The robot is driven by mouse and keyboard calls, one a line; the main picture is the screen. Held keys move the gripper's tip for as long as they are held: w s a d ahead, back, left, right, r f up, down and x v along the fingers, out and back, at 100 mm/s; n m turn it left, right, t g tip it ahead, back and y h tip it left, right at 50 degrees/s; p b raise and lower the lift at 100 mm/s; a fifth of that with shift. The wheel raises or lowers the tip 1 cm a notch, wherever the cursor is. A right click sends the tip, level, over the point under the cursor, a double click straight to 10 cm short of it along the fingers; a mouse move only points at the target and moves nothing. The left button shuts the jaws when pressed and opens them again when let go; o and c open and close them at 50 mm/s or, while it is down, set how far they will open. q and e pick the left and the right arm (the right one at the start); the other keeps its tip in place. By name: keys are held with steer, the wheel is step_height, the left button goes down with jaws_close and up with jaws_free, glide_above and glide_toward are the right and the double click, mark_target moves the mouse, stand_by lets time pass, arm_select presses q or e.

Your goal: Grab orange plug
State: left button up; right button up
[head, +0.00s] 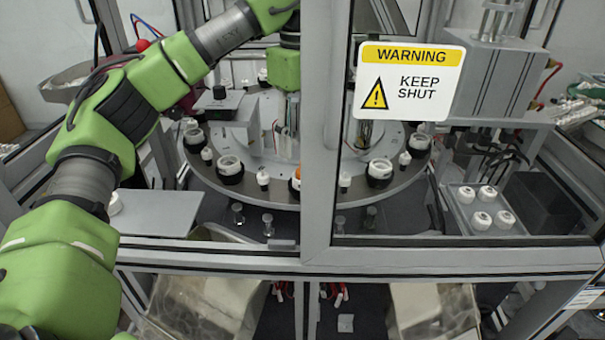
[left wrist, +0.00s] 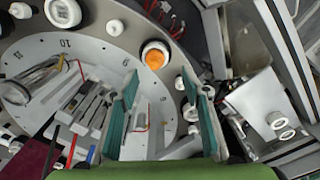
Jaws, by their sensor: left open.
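The orange plug (left wrist: 154,58) sits in a white ring holder on the round turntable, in the upper middle of the left wrist view. In the head view only a sliver of orange (head: 295,184) shows beside the door post, which hides the rest. My left gripper (left wrist: 165,105) is open and empty, its two teal-padded fingers spread apart. In the left wrist view the plug appears beyond the fingertips, between their lines, and nothing touches it. In the head view my left arm reaches into the cell, and the fingers are hidden. My right gripper is in neither view.
The turntable (head: 269,196) carries several white caps in black holders and small white pegs around its rim. The vertical door post (head: 314,120) and the panel with a warning sign (head: 410,82) stand in front. A tray of white caps (head: 466,214) stands at right.

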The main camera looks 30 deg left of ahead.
arm_select(q)
steer(key=shift+w+f, duration=0.2)
steer(key=shift+f, duration=0.35)
steer(key=shift+w+d+f, duration=0.1)
steer(key=shift+w+f, duration=0.05)
steer(key=shift+f+p, duration=0.65)
steer(key=shift+p, duration=0.15)
step_height(320, 180, down, 3)
steer(key=shift+f+p, duration=0.15)
steer(key=shift+p, duration=0.45)
steer(key=shift+w+f, duration=0.1)
steer(key=shift+f, duration=0.1)
steer(key=c, duration=0.9)
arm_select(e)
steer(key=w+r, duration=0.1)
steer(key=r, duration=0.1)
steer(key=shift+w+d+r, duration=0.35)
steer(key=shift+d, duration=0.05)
